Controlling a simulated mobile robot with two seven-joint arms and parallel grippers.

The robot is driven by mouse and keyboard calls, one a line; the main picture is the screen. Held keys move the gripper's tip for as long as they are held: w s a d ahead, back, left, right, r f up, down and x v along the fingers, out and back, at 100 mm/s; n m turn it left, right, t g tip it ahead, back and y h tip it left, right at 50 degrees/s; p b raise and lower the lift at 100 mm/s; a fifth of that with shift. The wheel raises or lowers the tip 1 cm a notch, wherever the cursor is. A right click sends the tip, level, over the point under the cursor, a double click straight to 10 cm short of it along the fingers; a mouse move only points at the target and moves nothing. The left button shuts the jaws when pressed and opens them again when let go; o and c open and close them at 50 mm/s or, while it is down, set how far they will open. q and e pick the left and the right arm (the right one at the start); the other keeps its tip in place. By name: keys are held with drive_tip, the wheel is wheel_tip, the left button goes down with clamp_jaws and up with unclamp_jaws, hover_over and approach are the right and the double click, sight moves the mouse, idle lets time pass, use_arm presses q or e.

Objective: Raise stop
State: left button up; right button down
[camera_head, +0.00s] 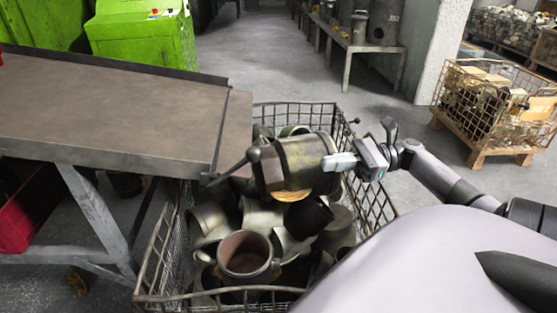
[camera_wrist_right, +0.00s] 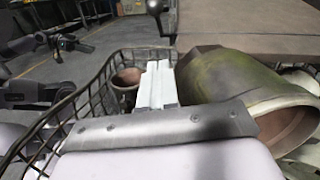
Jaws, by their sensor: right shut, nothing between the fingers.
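A slanted bar, which looks like the stop, lies along the right end of the brown table (camera_head: 120,110). A dark lever (camera_head: 232,170) with a black ball knob (camera_head: 253,154) sticks out from its near end. The knob also shows at the top of the right wrist view (camera_wrist_right: 155,6). My right gripper (camera_head: 340,162) is shut and empty, right of the knob and apart from it. Its pale fingers (camera_wrist_right: 157,84) are close beside a greenish metal pipe piece (camera_head: 300,165); I cannot tell whether they touch. What appears to be my left gripper (camera_wrist_right: 62,44) shows small in the right wrist view, its jaws unclear.
A wire basket (camera_head: 145,275) full of metal pipe pieces stands under the table's end and below my right gripper. Another crate (camera_head: 480,135) stands on the right on wooden feet. A green machine (camera_head: 145,40) is behind the table. The floor behind the basket is clear.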

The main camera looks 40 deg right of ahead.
drive_tip(key=x, duration=0.9)
drive_tip(key=shift+a, duration=0.2)
drive_tip(key=w+a+r, duration=0.1)
drive_tip(key=a+r, duration=0.2)
drive_tip(key=shift+w, duration=0.4)
